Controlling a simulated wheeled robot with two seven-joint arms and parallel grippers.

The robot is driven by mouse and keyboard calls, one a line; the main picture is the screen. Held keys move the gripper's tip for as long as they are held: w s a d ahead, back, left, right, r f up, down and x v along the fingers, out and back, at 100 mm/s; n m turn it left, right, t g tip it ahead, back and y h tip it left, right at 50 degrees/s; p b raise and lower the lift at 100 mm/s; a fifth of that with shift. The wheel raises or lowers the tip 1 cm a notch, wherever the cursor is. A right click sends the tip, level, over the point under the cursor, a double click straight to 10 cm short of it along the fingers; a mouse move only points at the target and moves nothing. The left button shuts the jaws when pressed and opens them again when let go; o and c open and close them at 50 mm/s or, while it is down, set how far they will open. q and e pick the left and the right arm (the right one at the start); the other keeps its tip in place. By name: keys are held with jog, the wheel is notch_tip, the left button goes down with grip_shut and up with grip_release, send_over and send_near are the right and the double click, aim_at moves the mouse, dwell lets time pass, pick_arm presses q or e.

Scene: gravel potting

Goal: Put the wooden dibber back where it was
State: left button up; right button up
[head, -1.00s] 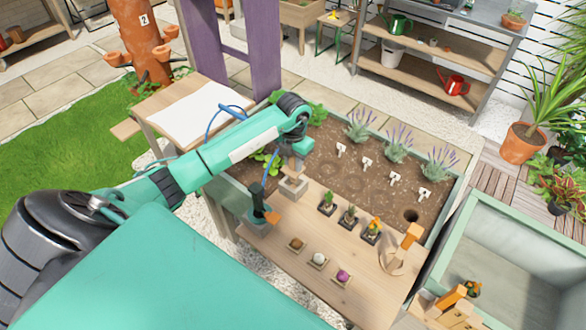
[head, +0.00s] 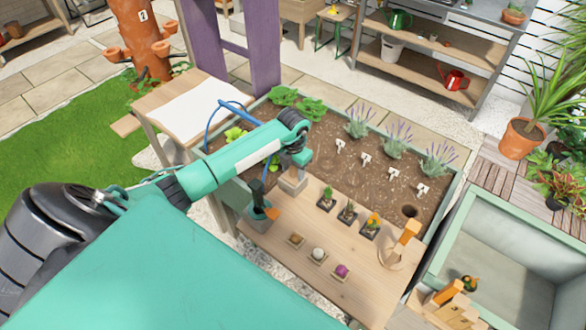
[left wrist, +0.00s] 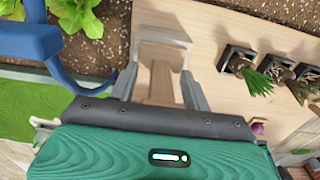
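The wooden dibber (left wrist: 161,84) shows as a tan shaft between the fingers of my left gripper (left wrist: 160,70) in the left wrist view. Gaps show between the shaft and both fingers, so the gripper looks open around it. The shaft's far end meets a pale block (left wrist: 163,42); I cannot see how deep it sits. In the head view my left gripper (head: 298,162) is just above this block (head: 291,183) on the wooden table, and hides most of the dibber. My right gripper is not in view.
Small potted plants (head: 347,211) stand right of the block, with small dishes (head: 318,255) in front. A pot with a dark-handled tool (head: 259,215) is close on the left. Behind is the soil bed (head: 370,180) with a hole (head: 409,211). A green-edged crate (head: 520,240) stands right.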

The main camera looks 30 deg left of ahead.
pick_arm(q)
jog(key=shift+r, duration=0.45)
notch_tip(320, 180, up, 12)
jog(key=shift+f+b, duration=0.2)
jog(key=shift+b, duration=1)
